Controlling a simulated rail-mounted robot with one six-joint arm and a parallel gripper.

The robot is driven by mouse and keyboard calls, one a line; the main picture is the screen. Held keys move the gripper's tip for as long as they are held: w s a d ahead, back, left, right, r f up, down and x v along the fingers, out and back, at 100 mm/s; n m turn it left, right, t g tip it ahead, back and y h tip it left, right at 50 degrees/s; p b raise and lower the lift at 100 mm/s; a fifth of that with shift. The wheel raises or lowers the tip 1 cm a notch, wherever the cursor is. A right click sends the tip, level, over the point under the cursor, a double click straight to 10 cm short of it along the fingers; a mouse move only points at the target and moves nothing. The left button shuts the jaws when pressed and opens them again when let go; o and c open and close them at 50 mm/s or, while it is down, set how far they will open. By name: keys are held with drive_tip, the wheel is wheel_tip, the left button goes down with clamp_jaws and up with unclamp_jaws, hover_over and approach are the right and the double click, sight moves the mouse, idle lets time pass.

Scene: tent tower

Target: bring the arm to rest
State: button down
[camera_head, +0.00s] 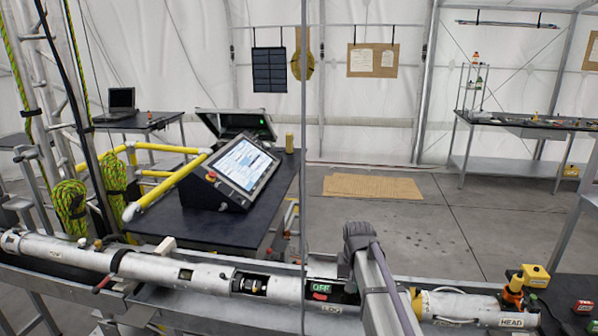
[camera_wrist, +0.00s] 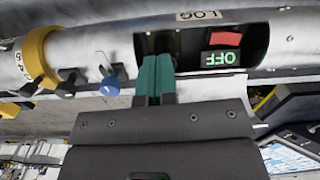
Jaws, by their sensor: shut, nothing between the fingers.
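My arm (camera_head: 382,290) reaches across a long silver tube (camera_head: 180,271) at the front in the head view. My gripper's fingertips are not clear there. In the wrist view my gripper (camera_wrist: 156,62) has teal fingers, side by side and shut with nothing held. They overlap the edge of an open slot in the tube (camera_wrist: 285,35), under the LOG label. I cannot tell whether they touch it. A green OFF display (camera_wrist: 222,59) and a red switch piece (camera_wrist: 226,38) sit in the slot, right of the fingers. The OFF display also shows in the head view (camera_head: 320,287).
A yellow ring (camera_wrist: 38,62) and a blue knob (camera_wrist: 109,86) sit on the tube left of the fingers. A tilted touchscreen (camera_head: 242,170) stands on a dark table (camera_head: 160,213) behind the tube. A thin vertical pole (camera_head: 304,120) rises nearby. Open floor (camera_head: 440,240) lies behind.

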drive_tip(key=s+a+f+n+b, duration=0.1)
drive_tip(key=s+a, duration=0.1)
drive_tip(key=s, duration=1.9)
drive_tip(key=shift+f+n, duration=0.15)
drive_tip(key=shift+n, duration=0.15)
drive_tip(key=c, duration=1.9)
unclamp_jaws()
